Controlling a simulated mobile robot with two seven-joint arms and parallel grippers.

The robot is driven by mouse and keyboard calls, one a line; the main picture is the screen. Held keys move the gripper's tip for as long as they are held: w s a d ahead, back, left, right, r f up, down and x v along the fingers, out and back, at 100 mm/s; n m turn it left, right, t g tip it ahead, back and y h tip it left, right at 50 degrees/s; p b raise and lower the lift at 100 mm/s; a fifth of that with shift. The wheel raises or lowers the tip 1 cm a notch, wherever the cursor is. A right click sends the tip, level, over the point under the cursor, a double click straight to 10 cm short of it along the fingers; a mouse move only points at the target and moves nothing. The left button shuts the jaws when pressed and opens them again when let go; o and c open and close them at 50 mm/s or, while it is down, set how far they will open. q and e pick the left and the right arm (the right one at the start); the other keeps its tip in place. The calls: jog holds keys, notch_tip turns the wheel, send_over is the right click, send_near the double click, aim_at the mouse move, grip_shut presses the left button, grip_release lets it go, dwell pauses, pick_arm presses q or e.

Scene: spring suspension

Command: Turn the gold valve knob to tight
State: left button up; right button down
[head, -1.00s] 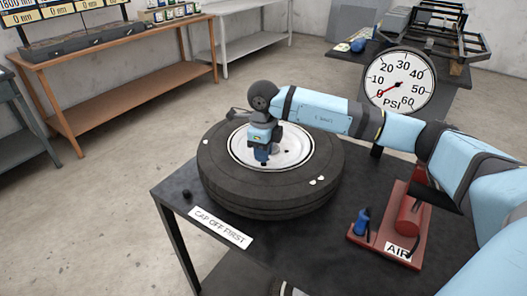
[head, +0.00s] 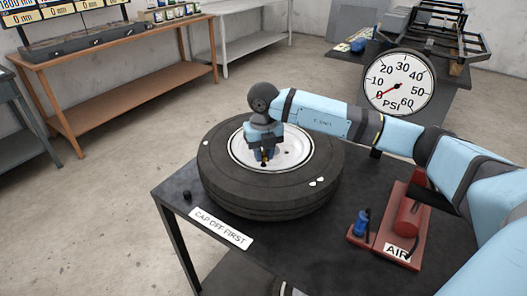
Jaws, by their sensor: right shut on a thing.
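My right gripper (head: 264,163) points down over the pale wheel disc in the middle of the tyre (head: 270,195). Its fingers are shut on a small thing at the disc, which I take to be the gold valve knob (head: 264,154). Only a sliver of the knob shows between the fingers, so how far it is turned cannot be read. My left gripper is out of view.
The tyre lies flat on a dark table (head: 310,245) with a "CAP OFF FIRST" label (head: 221,228) and a small black cap (head: 187,196). A red air unit (head: 405,225) with a blue piece (head: 361,223) stands right. The PSI gauge (head: 399,82) reads near 0.

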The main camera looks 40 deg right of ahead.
jog(key=shift+m, duration=0.6)
jog(key=c, duration=1)
grip_release()
jog(key=shift+o, duration=0.2)
notch_tip(320, 180, up, 14)
jog(key=shift+f, duration=0.1)
